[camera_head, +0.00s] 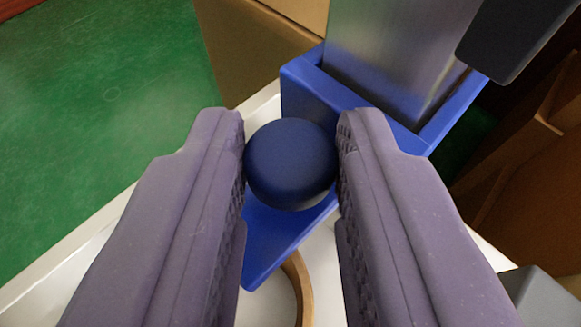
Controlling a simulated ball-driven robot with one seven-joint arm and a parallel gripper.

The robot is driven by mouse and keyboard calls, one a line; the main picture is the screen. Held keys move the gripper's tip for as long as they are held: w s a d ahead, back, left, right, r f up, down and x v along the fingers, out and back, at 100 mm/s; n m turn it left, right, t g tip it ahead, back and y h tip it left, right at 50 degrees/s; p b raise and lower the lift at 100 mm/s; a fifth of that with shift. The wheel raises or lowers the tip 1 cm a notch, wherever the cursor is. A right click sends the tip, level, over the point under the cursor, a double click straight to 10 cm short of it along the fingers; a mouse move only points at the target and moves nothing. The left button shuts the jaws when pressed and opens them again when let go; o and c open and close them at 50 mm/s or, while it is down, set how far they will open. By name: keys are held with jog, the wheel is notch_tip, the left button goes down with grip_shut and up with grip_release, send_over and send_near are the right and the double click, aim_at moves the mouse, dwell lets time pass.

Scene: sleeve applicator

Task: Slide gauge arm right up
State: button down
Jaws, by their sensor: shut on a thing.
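My gripper (292,165) has two purple fingers, shut on a dark blue round knob (290,160), one ridged pad against each side. The knob sits in front of a bright blue bracket, which I take to be the gauge arm (299,92). The bracket wraps around a brushed metal upright (390,55) at the upper right. A lower blue part (268,240) of it angles down below the knob. How the knob joins the bracket is hidden behind the knob.
A pale table surface (110,215) lies below, with a tan curved piece (299,285) between my fingers. A dark block (510,40) is close to the metal upright at the upper right. Brown boxes (265,45) stand behind. Green floor (90,110) shows at left.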

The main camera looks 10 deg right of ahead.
aim_at(288, 240)
notch_tip(288, 240, up, 5)
jog(key=p, duration=0.3)
jog(key=shift+f, duration=0.1)
jog(key=c, duration=1.2)
grip_release()
jog(key=p+v, duration=0.2)
jog(key=v, duration=0.5)
jog(key=shift+s+a, duration=0.1)
jog(key=shift+s, duration=0.3)
